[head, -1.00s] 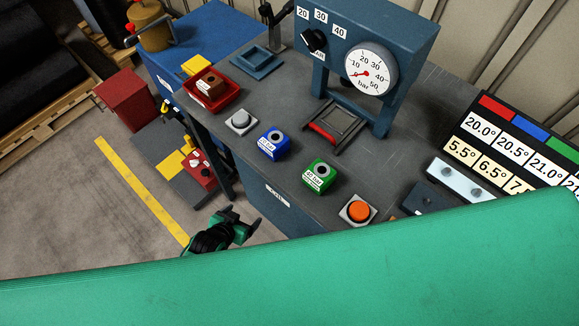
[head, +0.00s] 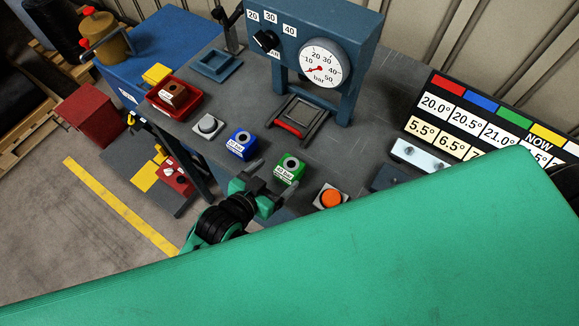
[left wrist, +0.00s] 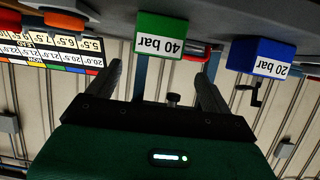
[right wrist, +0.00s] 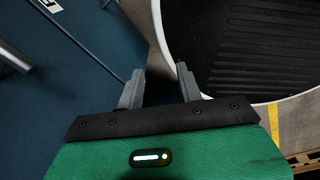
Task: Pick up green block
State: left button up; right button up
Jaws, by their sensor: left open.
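In the left wrist view, the green block (left wrist: 165,35) lies ahead, between the two spread fingers (left wrist: 164,80), with no contact visible. The label faces the gripper. My right gripper (right wrist: 160,85) shows only in the right wrist view, fingers apart and empty, beside a dark blue panel.
A blue "20 bar" block (head: 241,145) stands left of the green one, and an orange button (head: 331,197) to its right. Behind is the press (head: 302,118) with its gauge (head: 319,64). My own green arm covers the bottom of the head view.

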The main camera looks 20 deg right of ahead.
aim_at(288, 168)
pick_arm(q)
jog(key=shift+x, duration=0.95)
jog(key=x, duration=0.1)
jog(key=p+x, duration=0.2)
jog(key=shift+s+d+f, duration=0.15)
jog(key=shift+d+f, duration=0.2)
jog(key=shift+w+d+f, duration=0.35)
jog(key=shift+d, duration=0.1)
jog(key=c, duration=1.4)
jog(key=shift+c, duration=0.7)
jog(key=shift+r, duration=0.15)
